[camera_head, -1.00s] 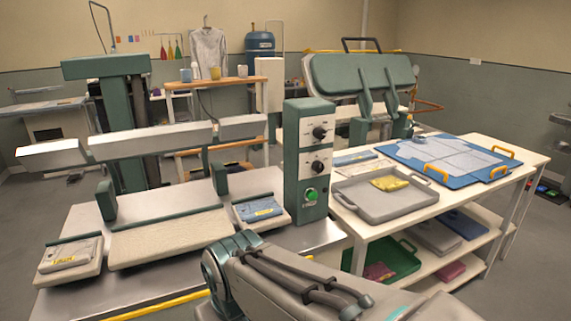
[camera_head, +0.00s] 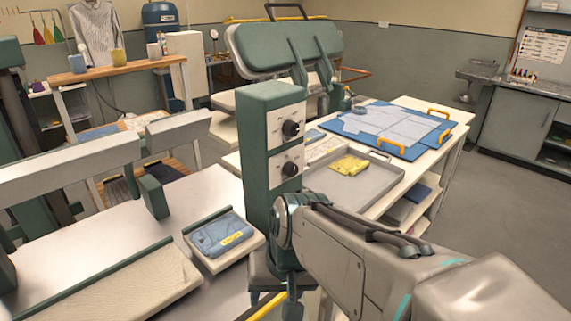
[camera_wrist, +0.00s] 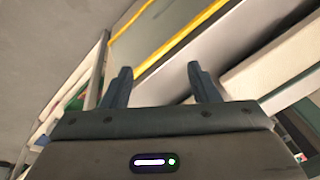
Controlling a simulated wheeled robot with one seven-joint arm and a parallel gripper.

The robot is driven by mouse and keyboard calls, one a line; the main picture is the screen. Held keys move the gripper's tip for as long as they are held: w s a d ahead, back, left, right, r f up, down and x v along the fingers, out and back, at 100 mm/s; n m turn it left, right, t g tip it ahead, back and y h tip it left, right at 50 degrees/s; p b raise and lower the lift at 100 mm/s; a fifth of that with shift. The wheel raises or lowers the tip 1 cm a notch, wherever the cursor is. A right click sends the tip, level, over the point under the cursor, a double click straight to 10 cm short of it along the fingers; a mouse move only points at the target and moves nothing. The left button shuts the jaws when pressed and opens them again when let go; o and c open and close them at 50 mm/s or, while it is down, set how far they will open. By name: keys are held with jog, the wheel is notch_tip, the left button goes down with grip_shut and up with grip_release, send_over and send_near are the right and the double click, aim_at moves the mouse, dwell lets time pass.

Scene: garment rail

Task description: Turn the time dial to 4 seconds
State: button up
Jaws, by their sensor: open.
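The green control box (camera_head: 272,150) stands on the press table in the middle of the head view. The labels and pointer settings are too small to read, so I cannot tell which one is the time dial. My arm crosses in front of the box's lower part and hides the green button. My gripper (camera_wrist: 159,70) is open and empty in the wrist view, its two dark fingers apart. It points down past the table edge, below the dials and touching neither.
A blue folded garment (camera_head: 220,235) lies on a small pad left of the box. A grey tray (camera_head: 375,186) with a yellow cloth (camera_head: 349,164) sits on the white table behind. A yellow bar (camera_wrist: 195,35) runs along the table's front edge. Floor at right is clear.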

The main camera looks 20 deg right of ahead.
jog(key=w+f+m+t+y+b, duration=0.1)
jog(key=w+m+y, duration=0.1)
jog(key=m, duration=0.3)
jog(key=w+f+m+y+b, duration=0.1)
jog(key=m+y, duration=0.2)
jog(key=m, duration=0.2)
jog(key=m+t+h+b, duration=0.1)
jog(key=m+t+b, duration=0.3)
jog(key=m+t, duration=1.4)
send_near(294, 172)
jog(key=w+r+m+g, duration=0.1)
jog(key=w, duration=0.1)
jog(key=w+a+r+m+g, duration=0.1)
jog(key=w, duration=0.2)
jog(key=w+a+r+m+g, duration=0.1)
jog(key=w+g, duration=0.1)
jog(key=shift+w+r+m, duration=0.25)
jog(key=shift+w+m, duration=0.15)
jog(key=c, duration=1)
